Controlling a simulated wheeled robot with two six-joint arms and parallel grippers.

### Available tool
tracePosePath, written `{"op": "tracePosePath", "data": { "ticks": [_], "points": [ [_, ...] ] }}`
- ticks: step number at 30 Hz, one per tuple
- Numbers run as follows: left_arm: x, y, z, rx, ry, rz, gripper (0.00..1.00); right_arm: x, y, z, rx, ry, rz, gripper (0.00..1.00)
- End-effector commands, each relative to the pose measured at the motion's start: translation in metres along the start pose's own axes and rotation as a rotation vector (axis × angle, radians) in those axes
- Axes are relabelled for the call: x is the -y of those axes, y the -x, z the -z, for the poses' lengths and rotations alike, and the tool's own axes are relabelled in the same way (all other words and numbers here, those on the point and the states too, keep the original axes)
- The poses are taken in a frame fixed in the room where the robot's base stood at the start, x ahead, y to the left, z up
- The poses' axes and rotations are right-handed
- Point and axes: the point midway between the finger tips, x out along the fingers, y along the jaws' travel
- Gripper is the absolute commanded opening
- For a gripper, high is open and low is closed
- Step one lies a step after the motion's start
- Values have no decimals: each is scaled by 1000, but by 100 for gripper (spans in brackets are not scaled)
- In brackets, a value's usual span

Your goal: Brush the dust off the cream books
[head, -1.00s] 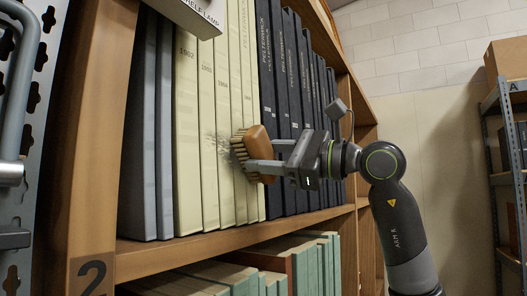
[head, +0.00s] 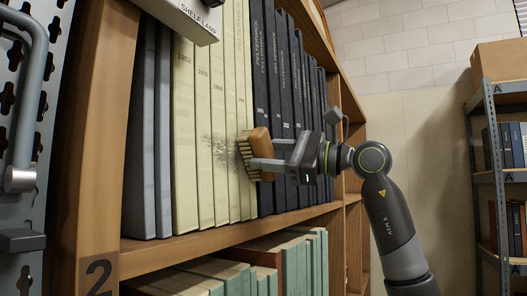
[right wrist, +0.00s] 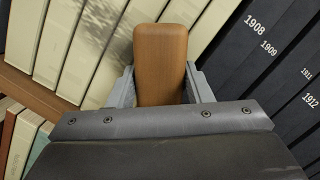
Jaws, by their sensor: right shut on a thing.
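The cream books (head: 198,150) stand upright in a row on the middle shelf, with grey books to their left and dark blue ones to their right. A grey dust patch (head: 217,150) lies on their spines, left of the brush. My right gripper (head: 268,164) is shut on a brush (head: 260,145) with a brown wooden back and pale bristles. The bristles face the cream spines at the right end of the row; I cannot tell whether they touch. In the right wrist view the brush back (right wrist: 160,62) sits between the fingers. My left gripper is not in view.
A shelf lamp (head: 183,18) hangs above the cream books. Dark blue books (head: 283,110) stand just right of the brush. A wooden upright (head: 92,150) is at the left, and a metal rack (head: 490,180) stands at the far right.

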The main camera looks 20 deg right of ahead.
Motion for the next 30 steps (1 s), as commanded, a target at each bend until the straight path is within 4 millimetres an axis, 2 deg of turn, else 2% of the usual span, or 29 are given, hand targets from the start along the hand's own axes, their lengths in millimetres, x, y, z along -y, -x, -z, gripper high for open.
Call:
{"op": "tracePosePath", "data": {
  "ticks": [1,5,30],
  "points": [
    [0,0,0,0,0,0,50,8,4,6,-17,5,24,9],
    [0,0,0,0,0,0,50,6,4,5,-17,5,24,9],
    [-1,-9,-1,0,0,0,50,-40,-4,-37,-10,4,13,7]
  ]
}}
